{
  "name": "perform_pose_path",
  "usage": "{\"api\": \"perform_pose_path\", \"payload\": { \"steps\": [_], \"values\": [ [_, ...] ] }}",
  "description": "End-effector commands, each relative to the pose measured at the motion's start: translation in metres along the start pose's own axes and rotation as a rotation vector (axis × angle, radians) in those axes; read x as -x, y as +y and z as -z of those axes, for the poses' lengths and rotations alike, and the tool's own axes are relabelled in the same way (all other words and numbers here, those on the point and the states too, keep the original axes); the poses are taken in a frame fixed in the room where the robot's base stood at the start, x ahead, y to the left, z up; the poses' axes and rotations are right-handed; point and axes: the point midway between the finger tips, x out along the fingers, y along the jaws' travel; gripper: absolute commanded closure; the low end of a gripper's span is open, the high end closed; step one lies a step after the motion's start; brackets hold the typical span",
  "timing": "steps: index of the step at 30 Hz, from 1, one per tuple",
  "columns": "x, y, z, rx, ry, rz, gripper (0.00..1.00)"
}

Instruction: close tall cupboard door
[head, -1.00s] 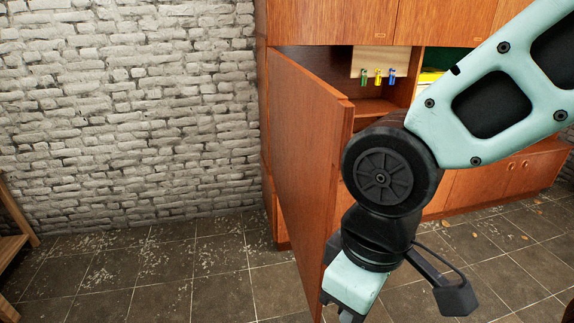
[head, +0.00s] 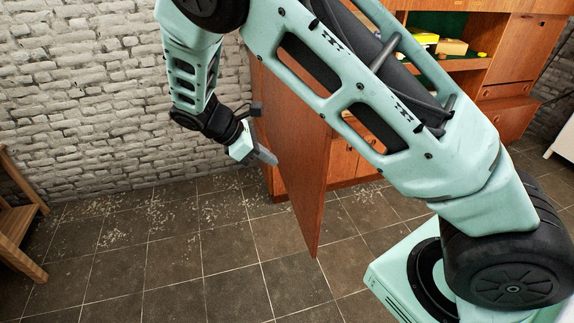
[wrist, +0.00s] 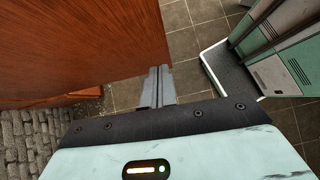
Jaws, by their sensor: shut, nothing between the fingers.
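The tall cupboard door (head: 298,165) is a reddish-brown wood panel standing open, swung out from the wall unit into the room. My gripper (head: 268,157) is shut and empty, at the left of the door, in front of its outer face in the head view. In the wrist view, the closed fingers (wrist: 158,88) point towards the wood panel (wrist: 75,45), close to one edge of it. I cannot tell whether they touch it. My arm hides much of the cupboard opening and the door's upper part.
The wall unit (head: 510,55) stands behind, with yellow items (head: 425,38) on a shelf. A white brick wall (head: 100,90) is at the left, with a wooden stand (head: 15,215) in front of it. The tiled floor (head: 190,260) in front is clear.

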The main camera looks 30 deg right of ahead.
Motion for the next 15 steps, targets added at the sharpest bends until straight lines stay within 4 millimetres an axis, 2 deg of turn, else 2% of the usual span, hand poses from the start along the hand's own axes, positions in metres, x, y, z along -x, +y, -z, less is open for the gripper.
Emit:
{"api": "perform_pose_path", "payload": {
  "steps": [3,8,15],
  "values": [
    [-0.002,0.009,-0.006,0.014,-0.038,-0.010,1.00],
    [-0.017,0.009,-0.007,0.016,-0.043,-0.009,1.00],
    [-0.064,0.009,-0.010,0.016,-0.043,-0.008,1.00]
  ]
}}
